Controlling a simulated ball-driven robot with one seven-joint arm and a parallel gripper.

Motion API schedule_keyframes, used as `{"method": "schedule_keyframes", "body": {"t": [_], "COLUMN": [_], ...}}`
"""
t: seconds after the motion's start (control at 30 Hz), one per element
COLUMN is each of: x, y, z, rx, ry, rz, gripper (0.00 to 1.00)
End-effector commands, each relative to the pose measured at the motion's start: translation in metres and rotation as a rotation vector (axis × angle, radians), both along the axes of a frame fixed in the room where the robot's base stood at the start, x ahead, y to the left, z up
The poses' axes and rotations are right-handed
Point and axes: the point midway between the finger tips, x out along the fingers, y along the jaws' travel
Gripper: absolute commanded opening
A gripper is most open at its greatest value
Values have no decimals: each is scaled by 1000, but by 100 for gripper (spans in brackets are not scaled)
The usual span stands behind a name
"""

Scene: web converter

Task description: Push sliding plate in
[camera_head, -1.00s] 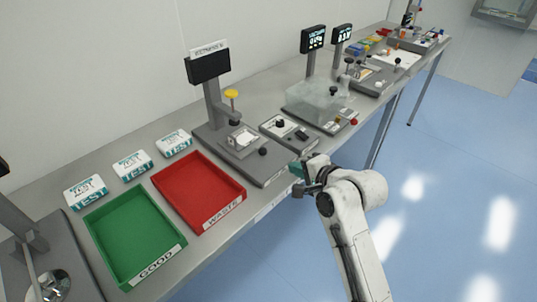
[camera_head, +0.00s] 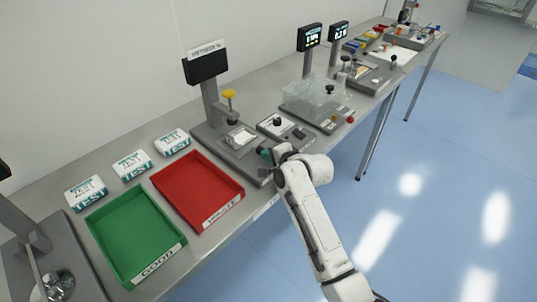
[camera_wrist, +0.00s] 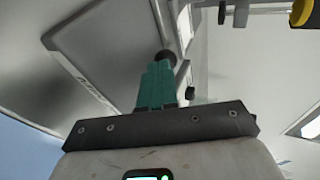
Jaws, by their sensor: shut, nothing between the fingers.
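The sliding plate (camera_head: 238,144) is a pale metal plate with a white piece on it, on the grey base of the station with the yellow-topped press (camera_head: 229,94). Its round black knob (camera_wrist: 167,56) shows in the wrist view directly beyond my fingertips. I cannot tell whether they touch it. My gripper (camera_head: 264,154) is at the front of this station, with teal fingers shut and empty. The fingers also show in the wrist view (camera_wrist: 160,66). In the head view the gripper hides the knob. The yellow top appears at the upper right of the wrist view (camera_wrist: 301,12).
A red WASTE tray (camera_head: 198,190) and a green GOOD tray (camera_head: 135,235) lie left of my gripper. A small control box (camera_head: 283,128) stands close on the right, and a clear-covered station (camera_head: 312,98) beyond it. The blue floor in front is open.

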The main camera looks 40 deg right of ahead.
Motion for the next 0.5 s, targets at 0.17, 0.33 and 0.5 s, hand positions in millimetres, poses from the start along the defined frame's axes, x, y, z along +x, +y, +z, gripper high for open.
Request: {"method": "schedule_keyframes", "body": {"t": [0.17, 0.33, 0.5], "x": [0, 8, 33], "y": [0, 0, 1], "z": [0, -1, -1], "rx": [0, -1, -1], "ry": [0, -1, -2], "rz": [0, 1, 1], "gripper": [0, 0, 0]}}
